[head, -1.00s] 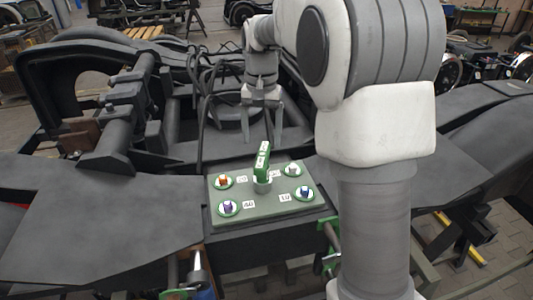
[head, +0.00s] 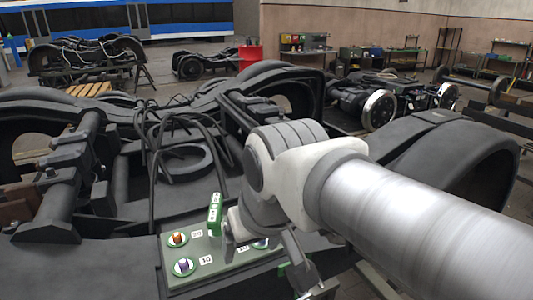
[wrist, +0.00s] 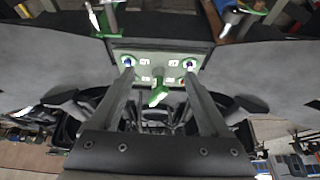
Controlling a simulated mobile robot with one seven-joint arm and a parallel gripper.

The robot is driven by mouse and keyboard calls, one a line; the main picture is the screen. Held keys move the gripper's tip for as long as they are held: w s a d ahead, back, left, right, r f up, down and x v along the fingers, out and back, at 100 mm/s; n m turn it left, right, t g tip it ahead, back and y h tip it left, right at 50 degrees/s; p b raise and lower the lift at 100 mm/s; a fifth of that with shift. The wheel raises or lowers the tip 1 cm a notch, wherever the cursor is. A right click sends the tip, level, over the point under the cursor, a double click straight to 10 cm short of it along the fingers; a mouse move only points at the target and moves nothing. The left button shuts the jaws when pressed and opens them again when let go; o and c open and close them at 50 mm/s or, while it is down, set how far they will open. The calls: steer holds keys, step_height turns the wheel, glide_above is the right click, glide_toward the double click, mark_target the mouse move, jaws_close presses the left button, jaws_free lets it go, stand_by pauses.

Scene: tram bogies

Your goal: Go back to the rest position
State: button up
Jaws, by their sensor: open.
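My gripper (wrist: 158,75) is open and empty in the wrist view, its two fingers reaching toward the panel. A grey-green panel (head: 222,257) lies on the bogie frame, with a green lever (head: 214,215) standing on it. The panel (wrist: 158,46) and the lever (wrist: 158,95) also show in the wrist view, with the lever between the fingers in the picture. An orange knob (head: 178,239) and a purple knob (head: 184,267) sit on its left side. In the head view my arm covers the panel's right part.
The dark bogie frame (head: 95,258) surrounds the panel, with loose black cables (head: 160,150) behind it. Other bogies (head: 385,98), a red drum (head: 250,58) and a blue and white tram (head: 120,20) stand farther back. Open floor lies between them.

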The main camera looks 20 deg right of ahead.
steer(key=shift+s+f, duration=0.8)
step_height(320, 180, down, 3)
steer(key=b, duration=0.3)
stand_by(2.1)
